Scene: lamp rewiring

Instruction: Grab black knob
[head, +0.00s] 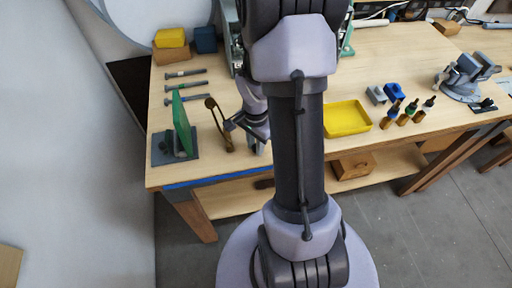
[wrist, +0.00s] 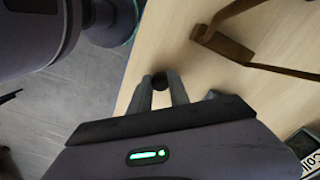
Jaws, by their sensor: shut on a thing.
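The black knob (wrist: 160,82) is a small dark round piece near the middle of the wrist view. My gripper (wrist: 161,86) is shut on it, with one grey finger on each side. The knob is at the tips of the fingers, over or close to the wooden table top; I cannot tell whether it touches the wood. In the head view my gripper is near the table's front edge, mostly behind my own arm, and I cannot make out the knob there.
A brown bracket-like piece (wrist: 225,42) is close by; it also shows in the head view (head: 218,125). A green board on a dark base (head: 182,125) stands at left. A yellow tray (head: 346,118), several small bottles and a grey vise (head: 465,78) are right.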

